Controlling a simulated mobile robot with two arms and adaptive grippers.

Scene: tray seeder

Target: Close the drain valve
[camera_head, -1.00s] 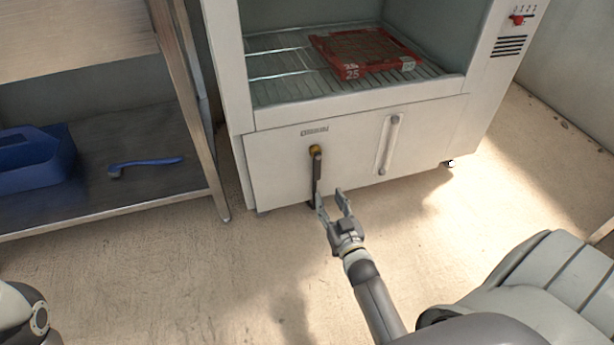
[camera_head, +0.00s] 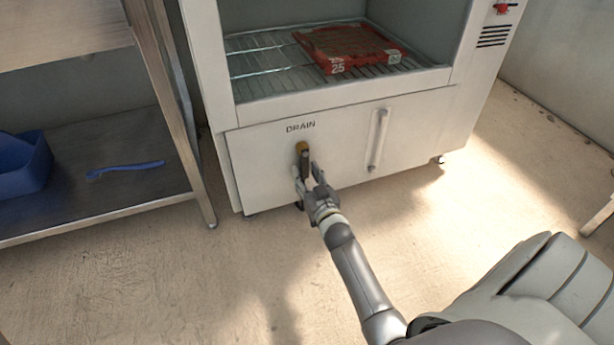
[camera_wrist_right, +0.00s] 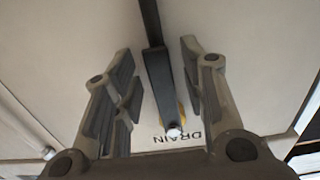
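The drain valve is on the white front panel (camera_head: 255,165) of the cabinet, under the word DRAIN. It has a brass-coloured pivot (camera_head: 302,147) and a dark lever (camera_head: 304,160) that hangs straight down. My right gripper (camera_head: 306,171) is at the lever, open, and its fingers hide part of it. In the right wrist view the dark lever (camera_wrist_right: 161,75) lies between the two spread fingers of the right gripper (camera_wrist_right: 157,55), with a gap on each side. My left gripper is not in view.
A vertical white handle bar (camera_head: 378,138) is on the panel right of the valve. A steel shelf (camera_head: 110,185) with a blue bin (camera_head: 38,160) and blue brush (camera_head: 130,168) stands left. The floor in front is clear.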

